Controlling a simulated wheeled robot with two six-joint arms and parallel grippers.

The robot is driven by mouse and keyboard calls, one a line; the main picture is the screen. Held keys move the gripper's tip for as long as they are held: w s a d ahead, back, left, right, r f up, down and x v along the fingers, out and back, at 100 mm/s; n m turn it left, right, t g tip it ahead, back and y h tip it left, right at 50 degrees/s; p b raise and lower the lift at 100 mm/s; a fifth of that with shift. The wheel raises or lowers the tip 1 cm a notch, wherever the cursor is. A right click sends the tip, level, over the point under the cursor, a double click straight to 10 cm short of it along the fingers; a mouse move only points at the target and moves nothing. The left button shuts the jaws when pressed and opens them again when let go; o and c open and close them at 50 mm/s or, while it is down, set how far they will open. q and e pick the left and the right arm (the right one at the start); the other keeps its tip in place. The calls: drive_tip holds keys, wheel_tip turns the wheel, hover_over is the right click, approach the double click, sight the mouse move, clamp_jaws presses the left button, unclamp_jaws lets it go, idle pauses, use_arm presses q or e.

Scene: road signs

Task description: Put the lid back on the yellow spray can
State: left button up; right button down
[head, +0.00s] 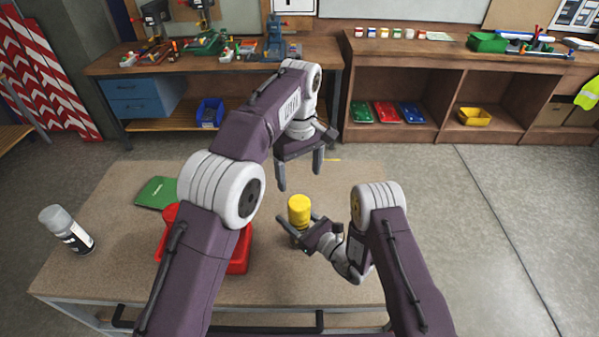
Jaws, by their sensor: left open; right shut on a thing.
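A yellow cylinder (299,207), with the look of the spray can's yellow top or lid, stands upright on or just above the workbench. My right gripper (299,220) is shut on it low down, with fingers on both sides. The gripper hides its lower part, so I cannot tell whether lid and can are together. My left gripper (300,179) is open and empty, its fingers pointing down just above or behind the cylinder. No separate yellow lid shows elsewhere.
A white-and-black spray can (72,235) with a grey top stands at the workbench's (100,265) left. A red bin (239,257) is partly behind my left arm, beside a green booklet (156,192). Shelves (400,80) line the back. The workbench's right side is mostly clear.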

sight(307, 228)
use_arm(q)
drive_tip(key=shift+r, duration=0.1)
use_arm(e)
drive_tip(key=shift+f, duration=0.1)
drive_tip(key=shift+c, duration=1.8)
unclamp_jaws()
use_arm(q)
wheel_tip(307, 228, down, 3)
drive_tip(key=b, duration=0.3)
use_arm(e)
drive_tip(key=v, duration=0.8)
drive_tip(key=shift+s+d, duration=0.1)
drive_tip(key=shift+d, duration=0.1)
drive_tip(key=shift+s+d, duration=0.15)
drive_tip(key=shift+s, duration=0.1)
